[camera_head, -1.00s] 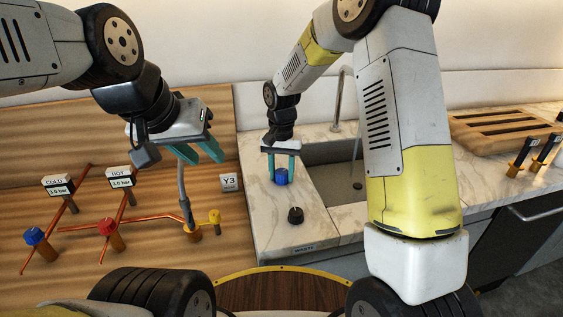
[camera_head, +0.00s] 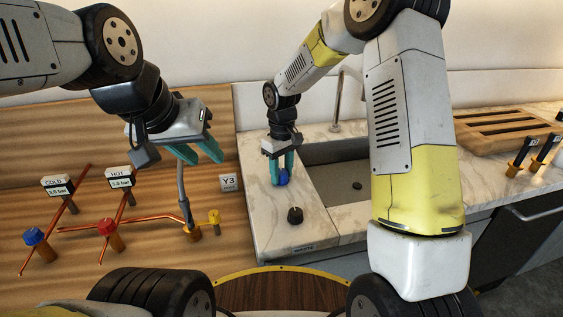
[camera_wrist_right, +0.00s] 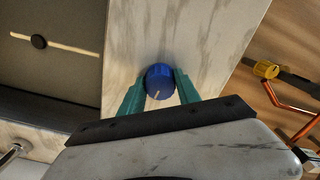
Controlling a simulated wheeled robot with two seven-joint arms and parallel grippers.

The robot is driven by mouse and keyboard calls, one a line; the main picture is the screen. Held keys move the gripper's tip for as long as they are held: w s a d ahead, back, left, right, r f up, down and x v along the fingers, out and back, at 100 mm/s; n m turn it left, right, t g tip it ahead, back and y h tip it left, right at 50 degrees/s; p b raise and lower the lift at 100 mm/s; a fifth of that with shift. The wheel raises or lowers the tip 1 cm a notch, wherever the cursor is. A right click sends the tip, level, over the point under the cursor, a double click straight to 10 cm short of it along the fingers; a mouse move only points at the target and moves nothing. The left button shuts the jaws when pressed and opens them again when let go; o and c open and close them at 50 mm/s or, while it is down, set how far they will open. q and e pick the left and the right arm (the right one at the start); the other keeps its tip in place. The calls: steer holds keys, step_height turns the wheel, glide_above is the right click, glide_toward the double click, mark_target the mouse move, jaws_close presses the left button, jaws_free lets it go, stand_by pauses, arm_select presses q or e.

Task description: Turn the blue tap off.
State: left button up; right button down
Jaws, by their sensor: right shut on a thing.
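The blue tap knob (camera_head: 283,178) stands on the marble counter beside the sink. My right gripper (camera_head: 282,177) points down and is shut on this knob, one finger on each side. In the right wrist view the round blue knob (camera_wrist_right: 160,82) with its pale pointer line sits between the teal fingers. My left gripper (camera_head: 195,153) is open and empty, held in the air before the wooden panel. Another blue knob (camera_head: 34,236) sits on the pipe labelled COLD, well away from both grippers.
A black knob (camera_head: 295,215) is close in front on the counter. The sink (camera_head: 335,175) and its faucet (camera_head: 338,100) are to the right; no stream is visible now.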

mark_target(282, 172)
steer(key=shift+n, duration=0.9)
steer(key=c, duration=0.9)
jaws_free()
steer(key=shift+o, duration=0.2)
step_height(282, 172, up, 8)
steer(key=shift+f, duration=0.25)
steer(key=shift+r, duration=0.2)
